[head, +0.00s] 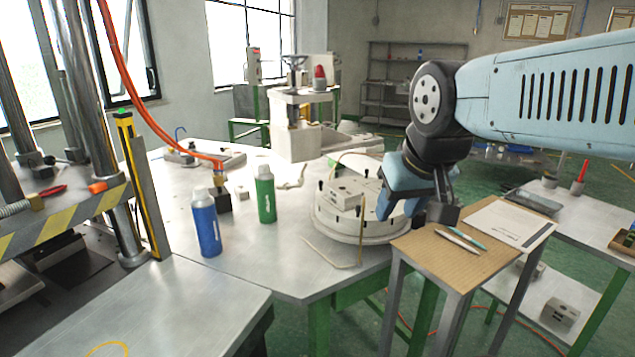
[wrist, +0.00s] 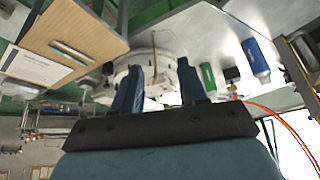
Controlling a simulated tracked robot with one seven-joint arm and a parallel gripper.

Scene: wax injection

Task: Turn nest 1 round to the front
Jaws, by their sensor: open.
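A round pale turntable (head: 345,232) stands on the metal table, with a grey block (head: 346,192) and short dark pegs on top. I cannot read any nest number, so I cannot tell which nest is nest 1. My gripper (head: 386,208) is at the turntable's right side, fingers pointing down-left; my arm hides the right part of the turntable. In the wrist view my gripper (wrist: 159,68) has its two blue fingers apart, with nothing clearly held, and the turntable (wrist: 145,50) shows partly behind them. I cannot tell whether a finger touches it.
A blue bottle (head: 206,225) and a green bottle (head: 265,196) stand left of the turntable. A brown side table (head: 425,250) with paper and pens is close in front, to the right. A thin pale cord hangs by the turntable's front. A press stands at far left.

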